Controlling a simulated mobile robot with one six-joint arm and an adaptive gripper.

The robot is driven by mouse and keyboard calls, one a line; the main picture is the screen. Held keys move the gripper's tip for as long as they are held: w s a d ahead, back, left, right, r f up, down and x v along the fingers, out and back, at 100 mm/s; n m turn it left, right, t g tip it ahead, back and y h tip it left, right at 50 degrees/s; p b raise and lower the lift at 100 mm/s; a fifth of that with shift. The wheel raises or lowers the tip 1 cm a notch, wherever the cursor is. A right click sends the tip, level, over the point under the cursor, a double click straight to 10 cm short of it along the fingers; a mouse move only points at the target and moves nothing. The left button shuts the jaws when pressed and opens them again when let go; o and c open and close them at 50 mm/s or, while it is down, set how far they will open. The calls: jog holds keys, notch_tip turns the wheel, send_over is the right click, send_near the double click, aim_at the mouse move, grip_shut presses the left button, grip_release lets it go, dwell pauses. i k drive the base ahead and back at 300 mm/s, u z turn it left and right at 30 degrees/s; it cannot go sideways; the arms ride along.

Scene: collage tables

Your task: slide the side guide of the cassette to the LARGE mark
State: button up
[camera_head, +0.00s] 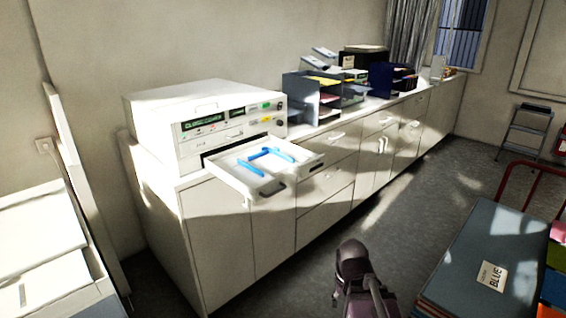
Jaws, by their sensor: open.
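The cassette (295,170) is a white tray pulled out of the front of a white machine (200,115) on the cabinet. Blue guide pieces (265,153) lie inside it: a bar with an upright-looking end across the back right, and a separate short blue piece (250,168) nearer the front left. I cannot tell for sure which piece is the side guide. The size marks are too small to read. Part of my dark arm (355,262) shows at the bottom middle, well apart from the cassette. My gripper's fingers do not show.
Long white cabinets (330,175) run along the wall under the machine. Desk organisers (315,98) stand right of it. A grey-topped table or stack (480,250) with a "BLUE" label is at the lower right. A step stool (525,130) stands far right. Grey floor between is clear.

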aim_at(275, 151)
jog(key=k, duration=0.65)
jog(key=u, duration=0.25)
jog(key=i, duration=1.45)
jog(key=u, duration=0.05)
